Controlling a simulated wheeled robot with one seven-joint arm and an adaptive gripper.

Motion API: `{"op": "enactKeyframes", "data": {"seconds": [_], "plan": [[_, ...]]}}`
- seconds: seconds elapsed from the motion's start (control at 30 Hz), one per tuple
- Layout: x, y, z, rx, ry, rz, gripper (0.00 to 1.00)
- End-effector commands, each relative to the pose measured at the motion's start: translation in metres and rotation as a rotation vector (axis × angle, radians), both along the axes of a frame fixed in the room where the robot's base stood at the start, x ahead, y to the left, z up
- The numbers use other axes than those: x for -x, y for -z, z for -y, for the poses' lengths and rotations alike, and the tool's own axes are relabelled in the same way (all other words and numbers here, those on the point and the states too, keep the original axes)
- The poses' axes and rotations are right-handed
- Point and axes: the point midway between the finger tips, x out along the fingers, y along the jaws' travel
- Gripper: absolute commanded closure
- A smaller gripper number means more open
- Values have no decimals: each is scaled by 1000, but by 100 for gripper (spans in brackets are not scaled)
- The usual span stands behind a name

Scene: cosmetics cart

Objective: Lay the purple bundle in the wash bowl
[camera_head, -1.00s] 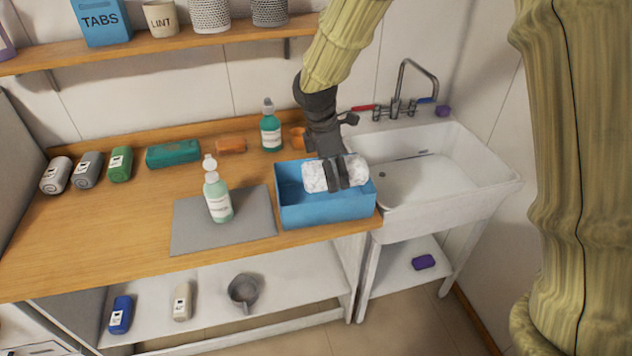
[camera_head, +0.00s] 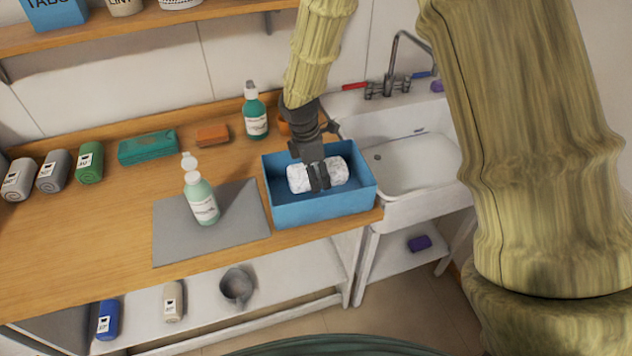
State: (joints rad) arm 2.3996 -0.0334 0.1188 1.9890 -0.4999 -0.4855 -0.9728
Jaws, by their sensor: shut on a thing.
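My gripper (camera_head: 318,180) is shut on a white speckled bundle (camera_head: 334,171), its dark fingers across the bundle's middle. The bundle is within the walls of the open blue box (camera_head: 325,207) at the counter's right end; I cannot tell whether it touches the bottom. A small purple bundle (camera_head: 419,243) lies on the low shelf under the sink, well away from my gripper. Another small purple thing (camera_head: 437,86) sits at the sink's back right corner, partly hidden by my arm. The white sink basin (camera_head: 415,170), apparently the wash bowl, looks empty, its right side hidden.
A green bottle (camera_head: 255,115) stands behind the box. Rolled bundles (camera_head: 90,162) line the counter's left. A grey jug (camera_head: 237,286) stands on the lower shelf.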

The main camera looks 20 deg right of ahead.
Motion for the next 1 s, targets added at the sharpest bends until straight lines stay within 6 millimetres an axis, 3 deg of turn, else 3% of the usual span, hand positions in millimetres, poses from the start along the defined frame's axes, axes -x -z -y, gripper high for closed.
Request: {"op": "enactKeyframes", "data": {"seconds": [0.27,0.5,0.97,1.0], "plan": [[0,15,0,1,-1,-1,74],[-2,42,0,1,0,-4,74],[-2,49,0,0,-1,-2,74],[-2,49,0,0,-1,-2,31]]}}
